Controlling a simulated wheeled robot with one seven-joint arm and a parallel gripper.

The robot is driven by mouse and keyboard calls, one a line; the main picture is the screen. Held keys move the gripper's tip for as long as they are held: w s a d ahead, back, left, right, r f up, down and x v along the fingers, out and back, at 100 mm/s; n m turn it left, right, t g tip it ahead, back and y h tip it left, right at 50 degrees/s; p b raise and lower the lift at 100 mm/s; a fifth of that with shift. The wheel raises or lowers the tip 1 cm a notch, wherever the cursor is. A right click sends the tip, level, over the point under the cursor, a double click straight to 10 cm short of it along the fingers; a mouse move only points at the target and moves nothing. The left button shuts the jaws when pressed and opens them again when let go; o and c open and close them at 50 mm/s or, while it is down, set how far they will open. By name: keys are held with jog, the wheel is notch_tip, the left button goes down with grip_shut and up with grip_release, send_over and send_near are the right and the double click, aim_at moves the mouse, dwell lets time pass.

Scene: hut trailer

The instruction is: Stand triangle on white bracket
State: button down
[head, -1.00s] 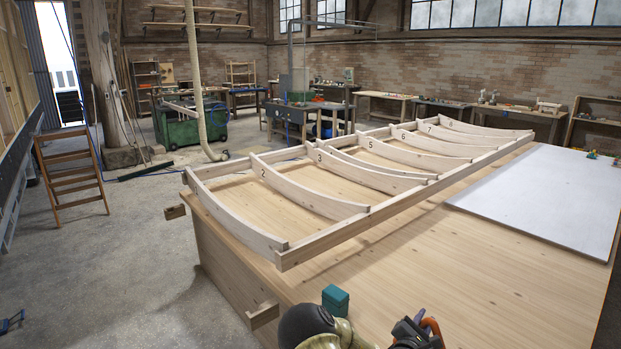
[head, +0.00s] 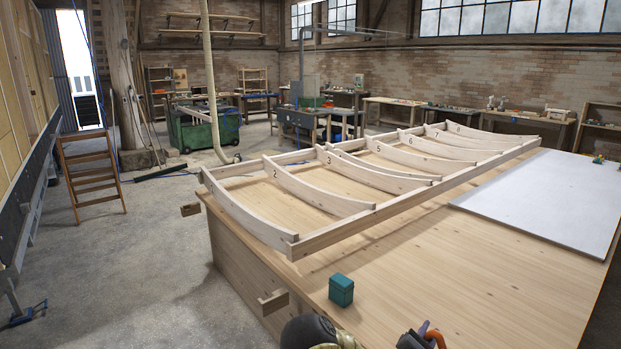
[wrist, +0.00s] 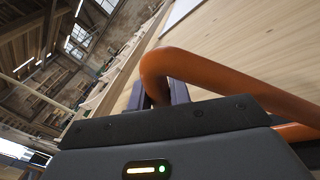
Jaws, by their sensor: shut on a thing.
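My gripper (wrist: 162,94) is shut on a bent orange rod (wrist: 215,72), which I take to be the triangle. In the wrist view one rounded corner of the rod passes over the dark fingers, and its far parts run out of the picture at right. In the head view the gripper (head: 411,341) shows only at the bottom edge, with a little of the orange rod (head: 436,337) beside it, over the wooden table. The rest of the triangle is hidden or cut off. I cannot make out a white bracket in either view.
A large wooden table (head: 420,290) fills the right, bearing a ribbed wooden frame (head: 330,236), a white sheet (head: 545,200) and a teal box (head: 341,290). A wooden stepladder (head: 92,178) stands at left. The concrete floor between is mostly clear.

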jog(key=s+a+f+n+t+y, duration=0.1)
jog(key=s+a+f+n+y, duration=0.2)
jog(key=a, duration=0.5)
jog(key=s+a+f+n+t+y, duration=0.2)
jog(key=s+a+f+n+y, duration=0.2)
jog(key=s+a+f+y, duration=0.2)
jog(key=a+y, duration=0.1)
jog(key=a, duration=0.1)
jog(key=shift+s+a+y, duration=0.15)
jog(key=shift+a+y, duration=0.15)
jog(key=shift+a, duration=0.1)
jog(key=shift+s, duration=0.1)
jog(key=s+f, duration=0.4)
jog(key=f, duration=0.1)
jog(key=shift+f, duration=0.15)
jog(key=shift+s, duration=0.1)
jog(key=shift+s+d, duration=0.1)
dwell(0.7)
jog(key=shift+w, duration=0.2)
dwell(0.5)
